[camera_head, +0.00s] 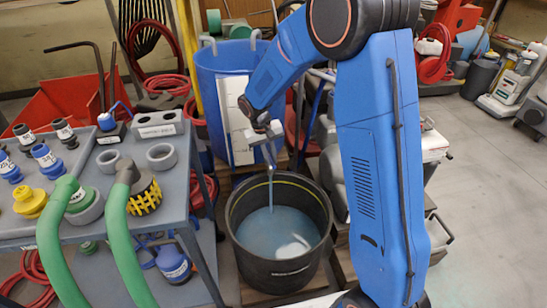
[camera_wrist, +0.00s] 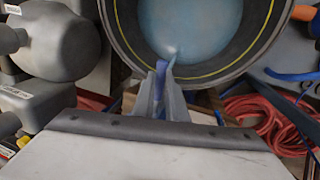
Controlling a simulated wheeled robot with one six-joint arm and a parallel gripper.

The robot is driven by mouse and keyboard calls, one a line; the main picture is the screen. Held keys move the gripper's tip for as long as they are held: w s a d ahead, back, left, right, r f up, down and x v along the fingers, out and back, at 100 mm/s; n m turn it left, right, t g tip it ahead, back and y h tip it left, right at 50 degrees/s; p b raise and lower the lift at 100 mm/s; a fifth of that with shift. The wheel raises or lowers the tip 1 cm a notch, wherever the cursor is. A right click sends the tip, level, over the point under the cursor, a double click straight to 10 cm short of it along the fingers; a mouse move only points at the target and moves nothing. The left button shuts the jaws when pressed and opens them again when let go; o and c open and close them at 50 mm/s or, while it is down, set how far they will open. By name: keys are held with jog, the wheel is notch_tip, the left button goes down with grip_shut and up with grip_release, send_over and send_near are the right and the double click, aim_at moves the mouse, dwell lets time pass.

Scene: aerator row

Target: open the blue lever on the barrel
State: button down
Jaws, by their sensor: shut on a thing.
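The blue barrel (camera_head: 210,85) stands behind the black tub, with a pale panel on its front. My gripper (camera_head: 268,138) is at the barrel's front, above the tub. In the wrist view my gripper (camera_wrist: 163,98) is shut on the blue lever (camera_wrist: 160,78), which shows as a blue piece between the fingers. The lever is mostly hidden by the fingers, and in the head view my gripper and arm cover it. A thin stream of water (camera_head: 271,185) falls from just below my gripper into the black tub (camera_head: 283,272), which holds bluish water.
A grey cart (camera_head: 190,190) with green hoses (camera_head: 125,235) and fittings stands left of the tub. A red coiled hose (camera_wrist: 270,120) lies at right in the wrist view. Grey containers (camera_wrist: 60,40) are at its left. Open floor (camera_head: 480,180) lies at the right.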

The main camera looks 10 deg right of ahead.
jog(key=shift+a+m, duration=0.2)
jog(key=shift+m, duration=0.2)
jog(key=c, duration=1.8)
grip_release()
jog(key=shift+o, duration=0.2)
jog(key=shift+r, duration=0.1)
jog(key=a+r, duration=0.1)
jog(key=r, duration=0.7)
jog(key=a+r, duration=0.2)
jog(key=r, duration=0.7)
jog(key=shift+a, duration=0.25)
